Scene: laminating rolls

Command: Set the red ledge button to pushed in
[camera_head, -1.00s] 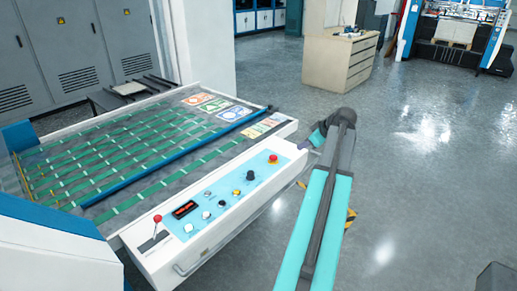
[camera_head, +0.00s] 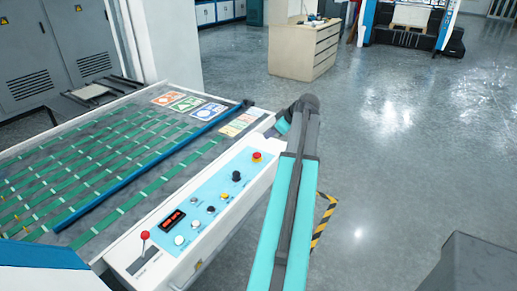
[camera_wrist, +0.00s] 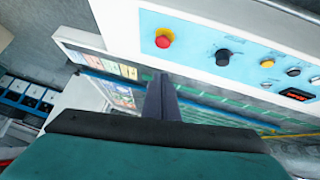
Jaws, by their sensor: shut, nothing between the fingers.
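The red button (camera_head: 257,156) has a round red cap on a yellow base. It sits at the far end of the light blue panel (camera_head: 197,208) on the machine's white ledge. In the wrist view the red button (camera_wrist: 163,41) is in the upper middle, with the panel (camera_wrist: 205,30) around it. My gripper (camera_wrist: 162,82) is shut and empty, its fingers pointing up from the lower middle. In that picture its tips lie below the button and do not visibly touch it. In the head view my gripper is mostly hidden behind my arm. How deep the cap sits is unclear.
The panel also has a black knob (camera_head: 236,176), a yellow button (camera_head: 224,197), a red display (camera_head: 172,220) and a red-topped lever (camera_head: 145,236). The machine bed (camera_head: 100,165) lies left of the ledge. A wooden cabinet (camera_head: 303,47) stands behind.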

